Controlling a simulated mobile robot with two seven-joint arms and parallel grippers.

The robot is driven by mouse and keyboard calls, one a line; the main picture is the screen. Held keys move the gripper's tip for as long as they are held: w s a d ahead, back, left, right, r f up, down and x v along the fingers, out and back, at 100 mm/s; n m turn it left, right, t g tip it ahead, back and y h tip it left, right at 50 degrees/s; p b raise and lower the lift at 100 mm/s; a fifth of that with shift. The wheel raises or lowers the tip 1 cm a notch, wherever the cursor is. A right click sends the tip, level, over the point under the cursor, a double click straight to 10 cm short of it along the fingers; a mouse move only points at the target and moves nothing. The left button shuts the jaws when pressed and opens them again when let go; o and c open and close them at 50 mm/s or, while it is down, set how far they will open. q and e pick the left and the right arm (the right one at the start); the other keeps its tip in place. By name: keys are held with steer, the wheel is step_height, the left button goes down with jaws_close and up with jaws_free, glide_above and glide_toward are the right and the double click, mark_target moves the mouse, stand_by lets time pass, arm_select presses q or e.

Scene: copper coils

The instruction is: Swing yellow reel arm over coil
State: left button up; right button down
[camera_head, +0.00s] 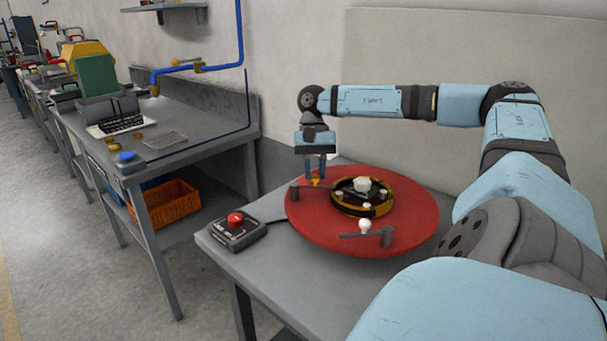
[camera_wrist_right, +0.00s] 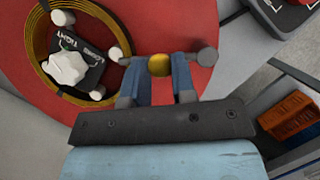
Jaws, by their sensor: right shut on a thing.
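The red turntable (camera_head: 310,222) carries a copper-coloured coil (camera_head: 347,206) around a dark hub with a white knob (camera_head: 362,184). My right gripper (camera_head: 316,180) points down at the turntable's left side. In the right wrist view its two fingers (camera_wrist_right: 160,75) are shut on the yellow knob (camera_wrist_right: 159,65) of the yellow reel arm. This thin bar runs from a grey post (camera_wrist_right: 207,57) toward the coil (camera_wrist_right: 48,70); whether its tip lies over the coil is unclear. A second reel arm with a white knob (camera_head: 365,226) stands at the front, its bar pointing left, clear of the coil.
A control box with a red button (camera_head: 235,219) sits on the grey table (camera_head: 290,275), left of the turntable. A workbench (camera_head: 200,130) with an orange crate (camera_head: 170,205) beneath stands further left. A wall panel (camera_head: 420,50) rises behind the table.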

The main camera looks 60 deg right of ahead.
steer(key=shift+r, duration=0.1)
stand_by(0.3)
steer(key=c, duration=0.9)
jaws_free()
steer(key=shift+c, duration=0.2)
steer(key=p+v, duration=0.5)
steer(key=v, duration=0.8)
steer(key=shift+w+r, duration=0.15)
steer(key=shift+r, duration=0.15)
steer(key=shift+d, duration=0.1)
